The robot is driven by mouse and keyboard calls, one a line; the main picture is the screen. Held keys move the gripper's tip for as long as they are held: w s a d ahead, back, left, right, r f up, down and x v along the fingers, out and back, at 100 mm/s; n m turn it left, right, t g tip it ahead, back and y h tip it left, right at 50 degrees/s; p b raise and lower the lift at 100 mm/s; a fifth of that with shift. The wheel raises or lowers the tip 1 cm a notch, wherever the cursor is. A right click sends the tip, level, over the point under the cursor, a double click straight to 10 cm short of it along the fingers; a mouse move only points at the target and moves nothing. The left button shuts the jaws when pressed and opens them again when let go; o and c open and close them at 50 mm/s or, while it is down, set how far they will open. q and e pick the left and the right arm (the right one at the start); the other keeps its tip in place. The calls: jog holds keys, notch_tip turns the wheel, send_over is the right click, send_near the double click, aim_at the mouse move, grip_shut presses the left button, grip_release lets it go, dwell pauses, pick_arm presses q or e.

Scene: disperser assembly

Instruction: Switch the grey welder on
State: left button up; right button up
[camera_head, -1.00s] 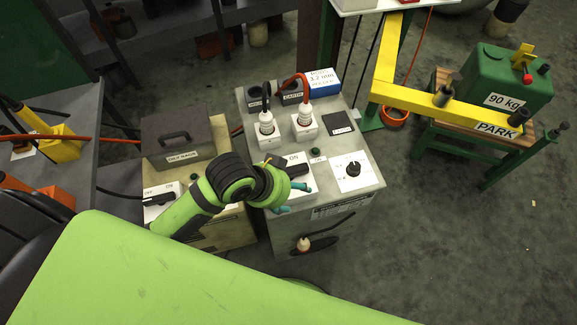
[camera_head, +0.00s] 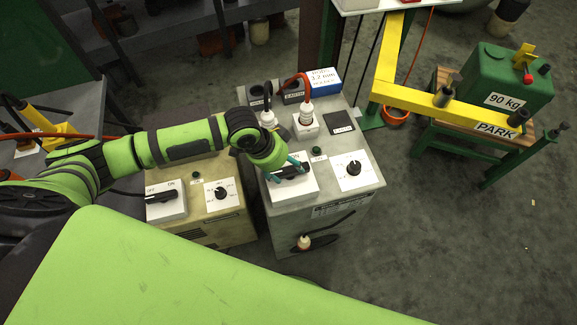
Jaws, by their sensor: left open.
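The grey welder (camera_head: 335,200) stands in the middle of the camera_head view. Its white switch plate (camera_head: 295,192) carries a black rotary handle (camera_head: 293,171). My left gripper (camera_head: 288,170) is over this plate, with its teal fingers apart on either side of the handle. I cannot tell whether they touch it. The gripper hides part of the plate and its labels, so the switch position is unclear. A dial (camera_head: 353,170) on a white plate and a small green lamp (camera_head: 317,151) are to the right of the switch. My right gripper is not in view.
A yellowish welder (camera_head: 215,232) with its own switch (camera_head: 163,199) stands at the left, under my left arm. Plugs with cables (camera_head: 305,118) and a blue-white box (camera_head: 323,79) are on the grey welder's back. A yellow beam (camera_head: 430,98) and green weight (camera_head: 505,82) are at the right.

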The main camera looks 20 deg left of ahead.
aim_at(290, 172)
pick_arm(q)
jog(key=shift+x, duration=1.2)
jog(key=shift+c, duration=0.4)
jog(key=c, duration=1.1)
